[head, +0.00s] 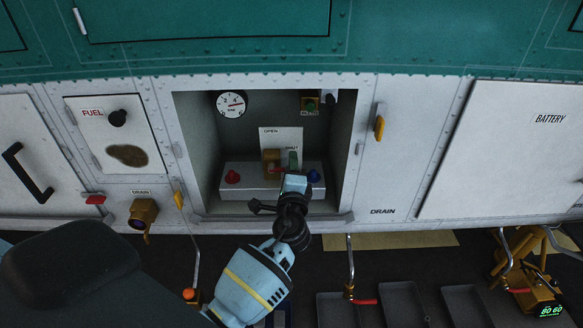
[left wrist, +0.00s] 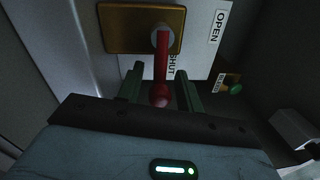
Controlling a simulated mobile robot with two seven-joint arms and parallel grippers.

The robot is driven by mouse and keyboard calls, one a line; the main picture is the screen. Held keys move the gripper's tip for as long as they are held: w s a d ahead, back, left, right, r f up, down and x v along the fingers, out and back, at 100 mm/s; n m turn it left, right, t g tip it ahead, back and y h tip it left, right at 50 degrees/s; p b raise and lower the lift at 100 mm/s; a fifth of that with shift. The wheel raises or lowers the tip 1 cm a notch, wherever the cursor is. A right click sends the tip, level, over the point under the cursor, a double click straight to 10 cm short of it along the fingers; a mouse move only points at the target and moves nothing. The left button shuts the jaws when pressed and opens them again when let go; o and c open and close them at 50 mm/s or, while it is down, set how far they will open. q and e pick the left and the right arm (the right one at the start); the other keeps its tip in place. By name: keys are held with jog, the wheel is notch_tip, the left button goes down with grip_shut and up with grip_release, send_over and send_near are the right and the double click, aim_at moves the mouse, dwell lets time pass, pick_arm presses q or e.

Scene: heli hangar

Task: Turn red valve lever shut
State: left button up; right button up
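The red valve lever (left wrist: 161,62) sticks out from a brass valve body (left wrist: 125,28) and ends in a round red knob. In the left wrist view it lies between the two green fingers of my left gripper (left wrist: 159,88). The fingers are apart, with a gap showing on each side of the knob. A white placard reads OPEN (left wrist: 218,27) to the right and SHUT beside the lever. In the head view my left gripper (head: 293,162) reaches into the recessed bay, just right of the brass valve (head: 270,156), and hides part of the lever. My right gripper is not in view.
The bay (head: 196,150) has side walls and a lower lip close around my wrist. Inside are a gauge (head: 231,104), a green button (head: 310,105), a red knob (head: 233,176) and a blue knob (head: 313,176). A yellow-handled latch (head: 380,128) is right of the opening.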

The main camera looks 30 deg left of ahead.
pick_arm(q)
jog(key=shift+o, duration=0.2)
jog(key=shift+s+d+f, duration=0.2)
jog(key=shift+s+d, duration=0.05)
jog(key=shift+s, duration=0.15)
jog(key=b+v, duration=0.1)
jog(key=v, duration=0.6)
jog(key=shift+r, duration=0.15)
